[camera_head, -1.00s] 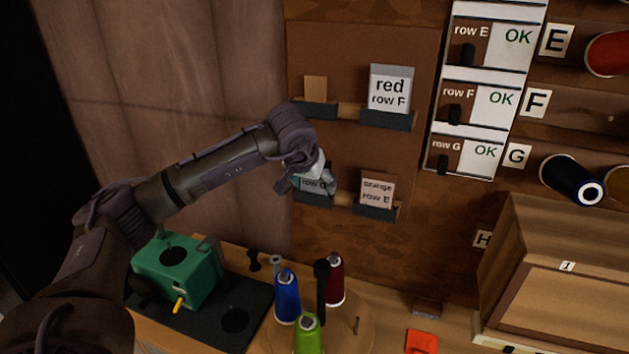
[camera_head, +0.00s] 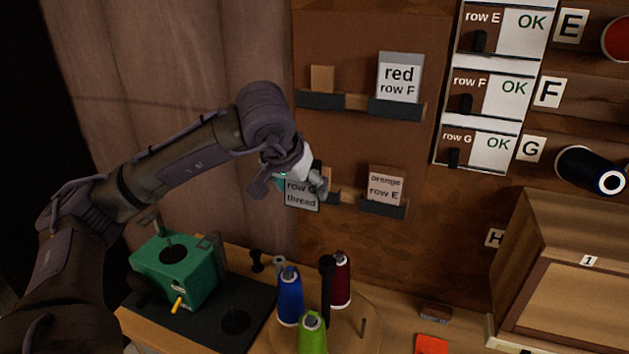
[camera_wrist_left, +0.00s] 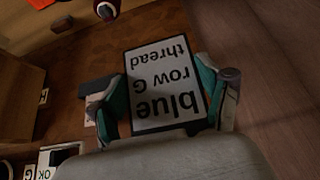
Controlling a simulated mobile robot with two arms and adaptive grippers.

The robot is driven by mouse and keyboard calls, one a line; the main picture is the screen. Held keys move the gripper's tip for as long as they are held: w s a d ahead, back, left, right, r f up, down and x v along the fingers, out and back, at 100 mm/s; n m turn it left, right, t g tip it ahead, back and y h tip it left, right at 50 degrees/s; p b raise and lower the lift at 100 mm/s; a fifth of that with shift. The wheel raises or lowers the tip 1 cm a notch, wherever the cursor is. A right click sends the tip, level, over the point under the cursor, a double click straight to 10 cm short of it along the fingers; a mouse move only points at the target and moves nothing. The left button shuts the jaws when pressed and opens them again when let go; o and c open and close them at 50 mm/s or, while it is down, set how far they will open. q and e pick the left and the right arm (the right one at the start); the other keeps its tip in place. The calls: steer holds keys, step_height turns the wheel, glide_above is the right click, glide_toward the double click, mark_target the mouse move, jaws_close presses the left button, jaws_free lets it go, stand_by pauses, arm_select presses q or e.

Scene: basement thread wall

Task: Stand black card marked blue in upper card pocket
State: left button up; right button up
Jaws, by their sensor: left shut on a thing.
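The black-edged card with a white face reading "blue row G thread" (camera_wrist_left: 160,88) is between the teal-padded fingers of my left gripper (camera_wrist_left: 163,100), upside down in the wrist view. In the head view my left gripper (camera_head: 300,180) is shut on this card (camera_head: 301,196) in front of the lower left of the pocket board. The gripper hides the card's top. The upper left card pocket (camera_head: 320,101) is a dark ledge with only a small plain brown piece (camera_head: 322,78) showing above it. The lower left pocket is mostly hidden behind the card and gripper.
A red row F card (camera_head: 399,76) stands in the upper right pocket (camera_head: 396,110). An orange row E card (camera_head: 386,186) stands in the lower right pocket (camera_head: 383,208). Below are a green machine (camera_head: 178,270) and several thread cones, one blue (camera_head: 290,298).

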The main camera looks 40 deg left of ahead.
arm_select(q)
steer(key=s+d+r+t+b, duration=0.1)
steer(key=s+r+b, duration=0.15)
steer(key=s, duration=0.25)
steer(key=s+d+r+b, duration=0.1)
steer(key=s+d+b, duration=0.15)
steer(key=s, duration=0.25)
arm_select(e)
step_height(320, 180, down, 6)
arm_select(q)
steer(key=w+a+p, duration=0.2)
steer(key=w+a, duration=0.1)
steer(key=w, duration=0.6)
steer(key=w+a+p, duration=0.2)
steer(key=w, duration=0.7)
steer(key=f, duration=0.5)
steer(key=shift+w+a+f, duration=0.25)
steer(key=shift+w+f, duration=0.05)
steer(key=shift+f, duration=0.05)
steer(key=shift+w+f+p, duration=0.25)
steer(key=shift+f+p, duration=0.25)
steer(key=shift+a, duration=0.1)
arm_select(e)
steer(key=r, duration=0.5)
steer(key=shift+s+r, duration=0.1)
steer(key=shift+s, duration=0.25)
